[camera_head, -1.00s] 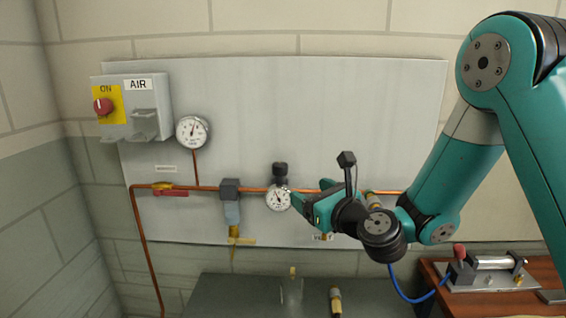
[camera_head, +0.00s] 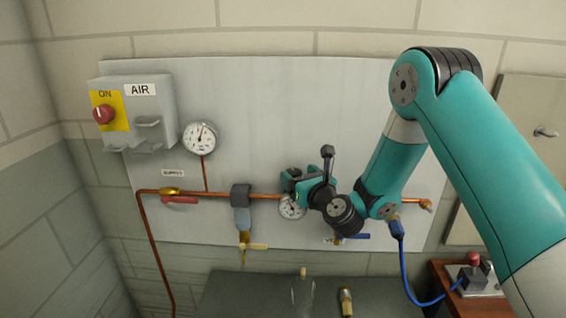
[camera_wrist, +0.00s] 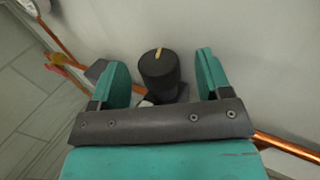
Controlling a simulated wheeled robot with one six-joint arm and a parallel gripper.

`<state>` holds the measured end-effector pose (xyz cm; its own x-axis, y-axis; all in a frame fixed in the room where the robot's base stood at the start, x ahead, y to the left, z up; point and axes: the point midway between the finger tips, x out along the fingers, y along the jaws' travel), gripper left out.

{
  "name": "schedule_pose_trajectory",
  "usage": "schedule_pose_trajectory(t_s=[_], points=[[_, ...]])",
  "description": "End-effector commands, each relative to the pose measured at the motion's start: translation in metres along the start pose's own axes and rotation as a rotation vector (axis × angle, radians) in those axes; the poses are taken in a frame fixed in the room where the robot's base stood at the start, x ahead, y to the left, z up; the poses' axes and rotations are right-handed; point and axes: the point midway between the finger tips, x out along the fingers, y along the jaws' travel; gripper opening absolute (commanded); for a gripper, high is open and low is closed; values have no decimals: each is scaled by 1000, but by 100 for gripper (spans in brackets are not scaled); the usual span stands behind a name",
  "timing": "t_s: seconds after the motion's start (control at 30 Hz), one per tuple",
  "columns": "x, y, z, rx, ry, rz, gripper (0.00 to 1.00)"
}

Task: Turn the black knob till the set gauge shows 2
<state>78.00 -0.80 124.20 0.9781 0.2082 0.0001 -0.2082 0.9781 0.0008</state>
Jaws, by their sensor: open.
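The black knob (camera_wrist: 159,70) stands upright between the two open teal fingers of my gripper (camera_wrist: 162,75) in the wrist view, with a gap on each side. A pale yellow mark shows on its top. In the head view my gripper (camera_head: 294,181) is at the knob's place on the copper pipe and mostly hides the knob. The set gauge (camera_head: 291,208) is a round white dial just below my gripper, partly covered by it. Its needle reading is too small to tell.
A supply gauge (camera_head: 200,137) and an AIR switch box (camera_head: 154,110) with a red knob are at the left of the grey panel (camera_head: 270,110). A filter (camera_head: 241,210) hangs left of my gripper. A blue-handled valve (camera_head: 350,237) is below right. A dark bench (camera_head: 250,290) stands below.

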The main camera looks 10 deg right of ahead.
Motion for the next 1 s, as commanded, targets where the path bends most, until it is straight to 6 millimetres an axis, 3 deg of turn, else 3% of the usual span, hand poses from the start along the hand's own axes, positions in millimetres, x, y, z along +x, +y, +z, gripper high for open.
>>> schedule_pose_trajectory(t_s=[0.43, 0.67, 1.0], points=[[6, 4, 0, -1, 0, 4, 71], [6, 4, 0, 0, 0, 3, 22], [6, 1, -5, 1, 0, 30, 22]])
